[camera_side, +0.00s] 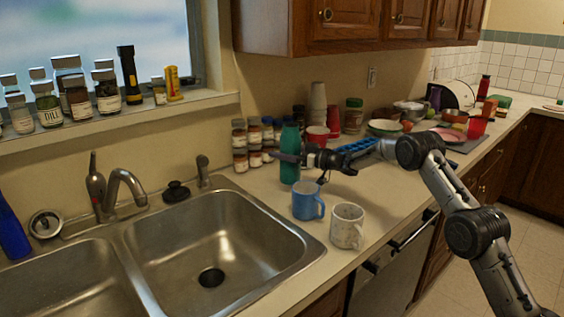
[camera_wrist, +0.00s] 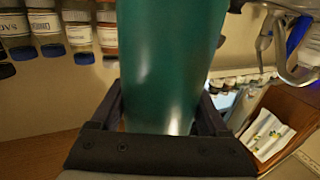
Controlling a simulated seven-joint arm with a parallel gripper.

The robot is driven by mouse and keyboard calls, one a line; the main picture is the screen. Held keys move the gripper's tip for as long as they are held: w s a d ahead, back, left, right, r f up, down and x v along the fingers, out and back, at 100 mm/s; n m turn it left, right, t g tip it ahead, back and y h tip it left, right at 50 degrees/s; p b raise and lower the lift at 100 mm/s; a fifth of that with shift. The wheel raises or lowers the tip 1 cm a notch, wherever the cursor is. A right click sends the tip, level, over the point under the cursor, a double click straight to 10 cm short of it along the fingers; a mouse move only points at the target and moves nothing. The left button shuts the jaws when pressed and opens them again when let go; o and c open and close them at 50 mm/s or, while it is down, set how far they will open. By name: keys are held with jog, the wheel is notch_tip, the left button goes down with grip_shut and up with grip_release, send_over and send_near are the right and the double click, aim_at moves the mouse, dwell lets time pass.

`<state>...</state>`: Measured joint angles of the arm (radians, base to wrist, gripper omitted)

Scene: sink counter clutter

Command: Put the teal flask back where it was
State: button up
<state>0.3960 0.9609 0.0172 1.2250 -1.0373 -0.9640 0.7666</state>
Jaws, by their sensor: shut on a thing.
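The teal flask (camera_side: 290,155) is upright over the counter behind the blue mug, in front of the stacked spice jars. It also fills the middle of the wrist view (camera_wrist: 168,60), between both fingers. My gripper (camera_side: 290,159) reaches in from the right and is shut on the flask around its middle; the wrist view shows the two jaws (camera_wrist: 160,118) on either side of it. I cannot tell whether the flask's base touches the counter.
A blue mug (camera_side: 307,201) and a speckled white mug (camera_side: 346,226) stand in front of the flask. Stacked spice jars (camera_side: 240,147) stand behind it to the left. The double sink (camera_side: 215,245) lies to the left. Red and white cups (camera_side: 317,105) and dishes stand behind my arm.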

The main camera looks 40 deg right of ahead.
aim_at(282, 162)
jog(key=shift+w+f, duration=0.25)
jog(key=shift+f, duration=1.5)
jog(key=shift+f, duration=0.15)
jog(key=o, duration=1.4)
jog(key=shift+f, duration=0.1)
